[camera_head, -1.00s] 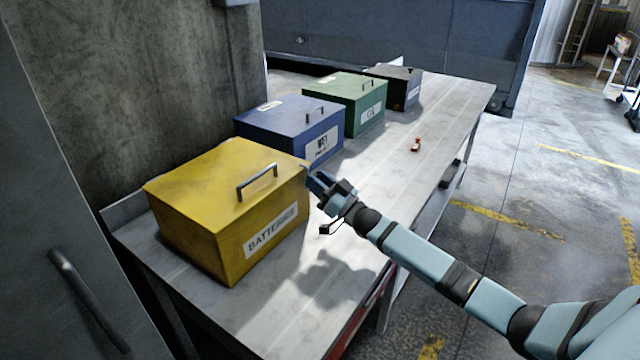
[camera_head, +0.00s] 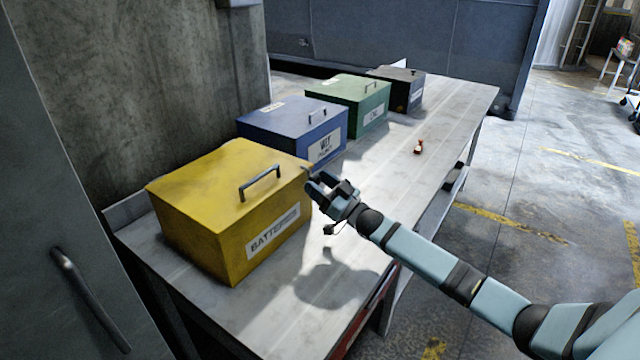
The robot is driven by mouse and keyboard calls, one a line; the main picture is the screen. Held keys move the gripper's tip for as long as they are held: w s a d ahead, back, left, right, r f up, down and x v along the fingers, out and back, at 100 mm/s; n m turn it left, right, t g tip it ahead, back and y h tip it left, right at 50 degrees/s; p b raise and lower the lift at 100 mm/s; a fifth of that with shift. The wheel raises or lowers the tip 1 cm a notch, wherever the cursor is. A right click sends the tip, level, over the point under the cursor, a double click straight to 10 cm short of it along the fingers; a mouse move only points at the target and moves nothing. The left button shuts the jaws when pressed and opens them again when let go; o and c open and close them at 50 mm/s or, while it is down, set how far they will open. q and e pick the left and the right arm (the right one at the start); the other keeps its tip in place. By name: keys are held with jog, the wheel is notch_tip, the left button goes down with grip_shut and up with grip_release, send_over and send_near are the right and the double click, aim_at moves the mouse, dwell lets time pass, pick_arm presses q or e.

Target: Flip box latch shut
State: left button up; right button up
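A yellow box (camera_head: 205,225) with a grey lid handle (camera_head: 260,182) and a "BATTERIES" label (camera_head: 273,231) stands at the near end of the metal table. Its lid is down. My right gripper (camera_head: 312,186) is close to the box's right far corner, over the table. Its fingers look parted and nothing shows between them; I cannot tell whether it touches the box. A latch cannot be made out clearly; the gripper and the viewing angle hide the box's far right edge. My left gripper is not in view.
Blue (camera_head: 285,125), green (camera_head: 345,100) and black (camera_head: 402,78) boxes stand in a row behind on the table (camera_head: 440,125). A small red-and-white item (camera_head: 418,146) lies on the table. A concrete wall (camera_head: 150,85) is at the left, and the table's right side is mostly bare.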

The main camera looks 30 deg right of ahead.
jog(key=shift+s+d+f, duration=0.2)
jog(key=shift+s+f, duration=0.05)
jog(key=shift+s, duration=0.1)
jog(key=s+d, duration=0.3)
jog(key=s, duration=0.4)
jog(key=s+d+f, duration=0.1)
jog(key=s+d, duration=0.2)
jog(key=s, duration=0.4)
jog(key=shift+s+f, duration=0.15)
jog(key=shift+s, duration=0.15)
